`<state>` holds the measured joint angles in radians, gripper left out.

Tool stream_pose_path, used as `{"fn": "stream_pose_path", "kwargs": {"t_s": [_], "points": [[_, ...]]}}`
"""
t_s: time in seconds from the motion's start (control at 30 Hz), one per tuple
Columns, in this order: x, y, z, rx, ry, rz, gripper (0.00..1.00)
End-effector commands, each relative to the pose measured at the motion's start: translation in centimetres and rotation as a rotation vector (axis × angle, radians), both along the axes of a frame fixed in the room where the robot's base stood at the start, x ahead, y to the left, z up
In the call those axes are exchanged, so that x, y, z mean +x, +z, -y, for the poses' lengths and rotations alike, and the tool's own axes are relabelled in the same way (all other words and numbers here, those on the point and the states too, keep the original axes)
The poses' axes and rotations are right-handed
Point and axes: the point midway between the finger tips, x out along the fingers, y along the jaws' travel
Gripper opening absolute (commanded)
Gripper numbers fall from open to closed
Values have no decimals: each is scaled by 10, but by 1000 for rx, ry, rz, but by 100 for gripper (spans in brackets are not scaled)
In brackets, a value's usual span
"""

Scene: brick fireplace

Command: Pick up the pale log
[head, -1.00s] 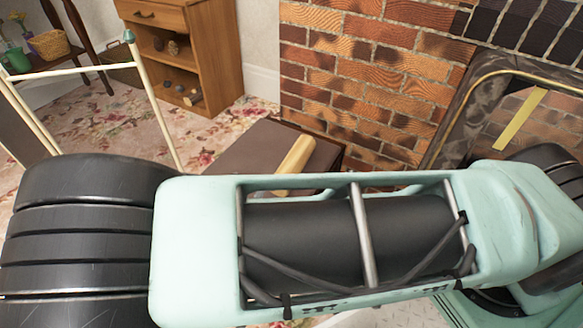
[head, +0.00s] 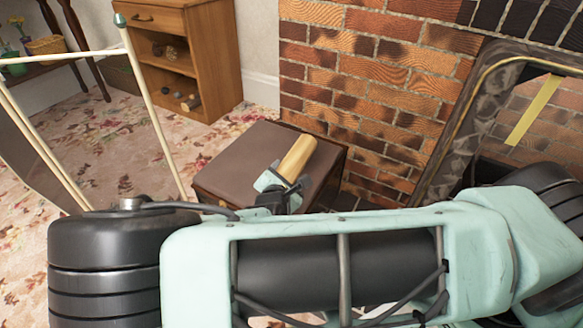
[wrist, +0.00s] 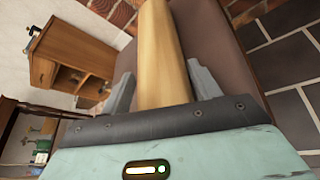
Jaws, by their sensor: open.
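The pale log (head: 298,156) lies on the brown top of a low box (head: 235,155) beside the brick fireplace. My gripper (head: 284,180) is at the log's near end, over the box top. In the wrist view the log (wrist: 160,55) runs lengthwise between the two grey fingers of my gripper (wrist: 163,88), which are apart on either side of it. The jaws are open; the log's near end is hidden behind the gripper's dark edge. My arm hides the box's near side in the head view.
A wooden shelf unit (head: 190,60) with small items stands at the back left. A pale-framed stand (head: 150,85) is at the left. The brick wall (head: 370,95) rises close behind the box, with the dark fireplace surround (head: 455,150) to the right. Flowered carpet (head: 100,150) is open at left.

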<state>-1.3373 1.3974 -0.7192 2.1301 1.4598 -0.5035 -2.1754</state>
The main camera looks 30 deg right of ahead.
Motion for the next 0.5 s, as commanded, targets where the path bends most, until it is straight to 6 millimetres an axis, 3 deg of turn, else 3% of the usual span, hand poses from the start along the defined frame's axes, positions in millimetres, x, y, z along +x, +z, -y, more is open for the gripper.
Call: {"fn": "stream_pose_path", "kwargs": {"t_s": [0.2,0.23,0.37,0.5], "points": [[1,0,0,1,1,-1,62],[1,0,0,1,1,-1,59],[1,0,0,1,1,-1,23],[1,1,1,0,0,2,22]]}}
